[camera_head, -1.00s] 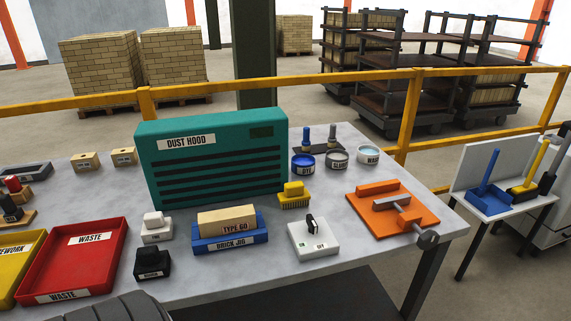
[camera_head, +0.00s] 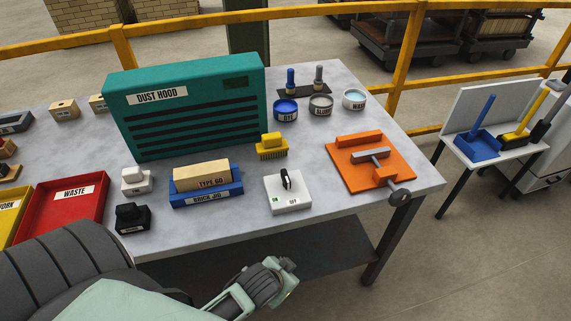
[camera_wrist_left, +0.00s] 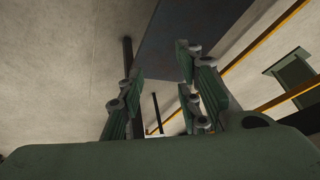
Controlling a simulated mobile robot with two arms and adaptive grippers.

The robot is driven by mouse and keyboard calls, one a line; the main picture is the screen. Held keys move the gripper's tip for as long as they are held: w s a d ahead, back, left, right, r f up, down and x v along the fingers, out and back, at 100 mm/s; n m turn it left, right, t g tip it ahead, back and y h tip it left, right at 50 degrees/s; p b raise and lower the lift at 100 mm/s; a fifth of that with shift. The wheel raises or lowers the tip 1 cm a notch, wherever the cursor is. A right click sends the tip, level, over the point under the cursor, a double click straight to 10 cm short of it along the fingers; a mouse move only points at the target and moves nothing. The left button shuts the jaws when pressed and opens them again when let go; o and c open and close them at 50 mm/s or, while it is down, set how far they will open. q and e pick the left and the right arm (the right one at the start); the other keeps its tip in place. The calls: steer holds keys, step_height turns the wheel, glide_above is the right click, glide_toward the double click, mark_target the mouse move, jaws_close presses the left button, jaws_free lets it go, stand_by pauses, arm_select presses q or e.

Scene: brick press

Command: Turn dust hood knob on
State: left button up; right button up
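The dust hood (camera_head: 185,108) is a teal slatted box standing at the back of the grey table. The knob (camera_head: 287,180) is black and upright on a white square base (camera_head: 290,203), in front of the yellow brush. The base has a green mark at its left and an OFF label at its right. My left gripper (camera_head: 268,284) is in front of the table, below the knob and apart from it. In the left wrist view my left gripper (camera_wrist_left: 163,80) has its fingers spread with nothing between them. My right gripper is not in view.
Left of the knob are a blue brick jig (camera_head: 207,196) with a brick, a black switch block (camera_head: 132,217) and a white one (camera_head: 136,180). An orange clamp plate (camera_head: 368,162) is to the right. A yellow brush (camera_head: 271,147) lies behind. Bare table lies around the knob base.

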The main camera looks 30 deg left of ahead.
arm_select(q)
step_height(320, 180, up, 15)
steer(key=w+t+p, duration=0.2)
steer(key=w+d+r+m+t+h, duration=0.25)
steer(key=w+r+t, duration=0.75)
steer(key=w+r, duration=0.75)
steer(key=d+r+m+t+h, duration=0.2)
steer(key=d+r+m+h, duration=0.55)
steer(key=r, duration=0.35)
steer(key=s+d+r+m+g+h, duration=0.2)
steer(key=d+m+g+h, duration=0.55)
steer(key=d+m, duration=0.2)
steer(key=m+g+y, duration=0.4)
steer(key=g+y, duration=0.8)
steer(key=y, duration=0.5)
glide_above(286, 175)
step_height(286, 175, down, 16)
steer(key=shift+f, duration=0.1)
steer(key=shift+s+a+f+g+p, duration=0.1)
steer(key=shift+f+g+p, duration=0.15)
steer(key=shift+f+p, duration=0.1)
step_height(286, 175, down, 7)
steer(key=shift+r+p, duration=0.15)
steer(key=shift+p, duration=0.7)
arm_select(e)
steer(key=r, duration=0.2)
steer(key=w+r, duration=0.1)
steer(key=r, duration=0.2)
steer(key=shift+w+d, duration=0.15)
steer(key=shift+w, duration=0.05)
